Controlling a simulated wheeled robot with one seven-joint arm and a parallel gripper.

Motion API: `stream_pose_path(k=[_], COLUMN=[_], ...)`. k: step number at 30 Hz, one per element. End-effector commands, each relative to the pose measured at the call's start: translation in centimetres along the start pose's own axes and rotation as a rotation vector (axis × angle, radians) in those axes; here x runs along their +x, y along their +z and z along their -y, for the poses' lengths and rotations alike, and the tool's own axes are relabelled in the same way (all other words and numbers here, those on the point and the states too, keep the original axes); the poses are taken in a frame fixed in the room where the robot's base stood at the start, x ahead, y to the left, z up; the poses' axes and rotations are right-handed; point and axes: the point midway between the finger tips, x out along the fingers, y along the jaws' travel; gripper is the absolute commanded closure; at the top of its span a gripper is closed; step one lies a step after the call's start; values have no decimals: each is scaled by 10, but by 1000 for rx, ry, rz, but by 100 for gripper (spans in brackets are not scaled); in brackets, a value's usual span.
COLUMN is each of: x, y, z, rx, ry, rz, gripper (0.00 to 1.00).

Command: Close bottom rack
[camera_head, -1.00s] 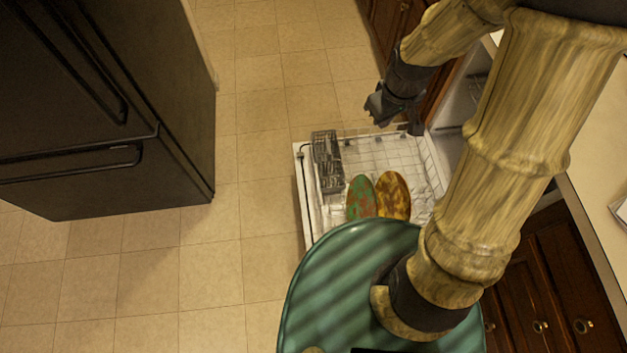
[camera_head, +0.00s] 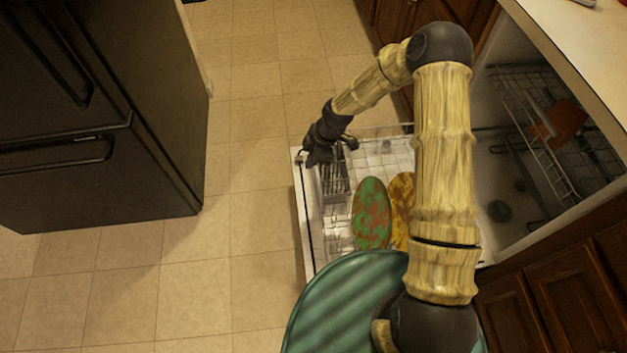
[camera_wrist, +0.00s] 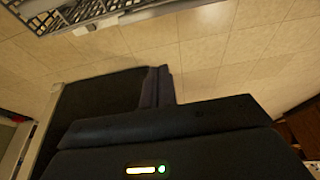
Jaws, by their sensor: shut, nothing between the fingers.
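The bottom rack (camera_head: 372,150) is a white wire rack, pulled out over the lowered dishwasher door (camera_head: 303,210). It holds a green-and-red plate (camera_head: 371,213), a yellow-brown plate (camera_head: 401,200) partly behind my arm, and a grey cutlery basket (camera_head: 334,186) at its left end. My gripper (camera_head: 327,156) appears over the rack's outer left end, by the basket; I cannot tell whether it touches. In the wrist view my gripper's fingers (camera_wrist: 157,86) are together and empty, with floor behind them. A piece of the rack (camera_wrist: 95,12) shows at that view's top left.
The open dishwasher tub (camera_head: 495,185) is to the right, with another rack (camera_head: 540,110) holding an orange item (camera_head: 562,122). A black fridge (camera_head: 100,120) stands at left. Tiled floor (camera_head: 245,210) between them is clear. A counter (camera_head: 580,35) runs along the right.

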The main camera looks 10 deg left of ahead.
Motion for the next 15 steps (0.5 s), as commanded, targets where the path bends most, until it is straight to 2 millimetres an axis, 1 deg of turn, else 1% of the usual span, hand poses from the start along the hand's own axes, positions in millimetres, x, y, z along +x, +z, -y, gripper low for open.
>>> stream_pose_path(k=[5,8,11,15], x=[-2,1,9,28], y=[0,0,0,0], z=[0,0,1,1], rx=[2,3,3,3], ry=[0,0,-2,-1], rz=[1,1,1,1], gripper=[100,100,100,100])
